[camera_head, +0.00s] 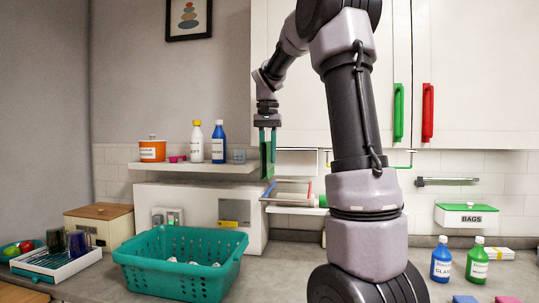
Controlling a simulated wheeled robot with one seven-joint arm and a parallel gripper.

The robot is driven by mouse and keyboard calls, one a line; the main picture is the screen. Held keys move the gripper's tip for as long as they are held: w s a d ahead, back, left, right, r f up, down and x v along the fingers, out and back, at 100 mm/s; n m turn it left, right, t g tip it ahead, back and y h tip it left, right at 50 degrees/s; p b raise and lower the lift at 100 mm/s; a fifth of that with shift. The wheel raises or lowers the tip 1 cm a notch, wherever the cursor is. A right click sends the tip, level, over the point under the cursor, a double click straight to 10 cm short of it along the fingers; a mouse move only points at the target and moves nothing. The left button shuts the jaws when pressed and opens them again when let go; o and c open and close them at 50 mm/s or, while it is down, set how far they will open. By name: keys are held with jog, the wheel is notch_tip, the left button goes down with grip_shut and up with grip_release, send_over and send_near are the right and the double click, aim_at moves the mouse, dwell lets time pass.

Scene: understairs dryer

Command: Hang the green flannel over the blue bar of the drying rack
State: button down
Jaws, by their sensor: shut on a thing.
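My gripper (267,132) points down, shut on the green flannel (267,158). The flannel hangs below it as a narrow, upright strip, at the right end of the white shelf. The drying rack (290,190) stands out from the wall below and slightly right of the flannel. Its blue bar (268,190) runs along the left side, just under the flannel's lower edge in the picture. A red part shows on its right. I cannot tell how far apart in depth the flannel and the bar are. My arm hides what lies right of the rack.
The shelf (200,167) holds an orange pot (152,150), a white bottle (197,141), a blue bottle (218,142) and a small glass (239,156). A teal basket (180,262) stands on the counter below. Cupboards (470,60) hang above.

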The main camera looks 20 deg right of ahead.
jog(key=shift+f, duration=0.1)
notch_tip(320, 180, down, 14)
jog(key=shift+f, duration=0.2)
dwell(2.3)
jog(key=shift+a, duration=0.1)
jog(key=c, duration=0.6)
grip_release()
jog(key=shift+r, duration=0.1)
